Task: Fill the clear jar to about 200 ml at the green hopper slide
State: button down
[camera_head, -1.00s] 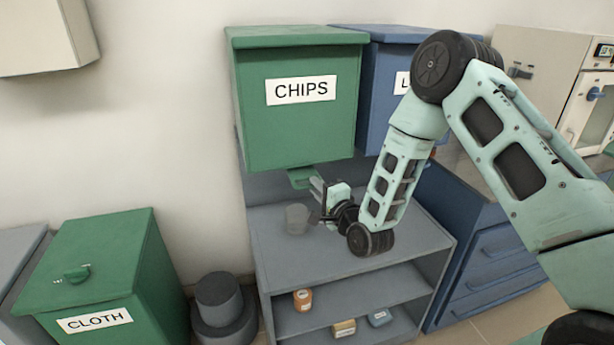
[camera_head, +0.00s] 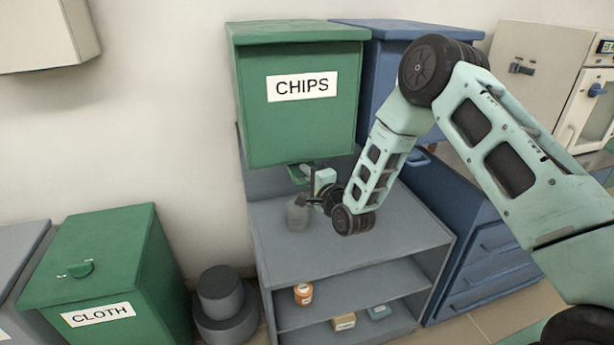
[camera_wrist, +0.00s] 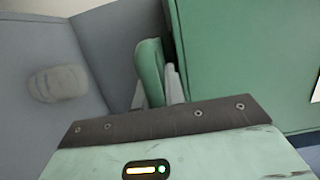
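The clear jar (camera_head: 297,214) stands on the grey top of the shelf unit, below the green hopper (camera_head: 300,105) marked CHIPS. It looks greyish, and I cannot read a fill level. It also shows faintly in the wrist view (camera_wrist: 58,84), left of the slide. The green hopper slide (camera_head: 299,175) sticks out under the hopper. In the wrist view the slide's green end (camera_wrist: 150,70) is just ahead of my gripper. My gripper (camera_head: 313,186) is beside the slide, above and right of the jar. I cannot tell whether its fingers touch or hold the slide.
A blue hopper (camera_head: 372,70) stands right of the green one, close behind my arm. Small containers, including an orange one (camera_head: 303,294), sit on the lower shelf (camera_head: 390,293). A green CLOTH bin (camera_head: 100,265) stands at left. The shelf top (camera_head: 350,255) is clear in front.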

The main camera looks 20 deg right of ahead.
jog(key=shift+s, duration=0.15)
jog(key=shift+a+v, duration=0.15)
jog(key=shift+v, duration=0.55)
jog(key=shift+a+v, duration=0.15)
jog(key=shift+v, duration=0.5)
jog(key=shift+s, duration=0.1)
dwell(6.4)
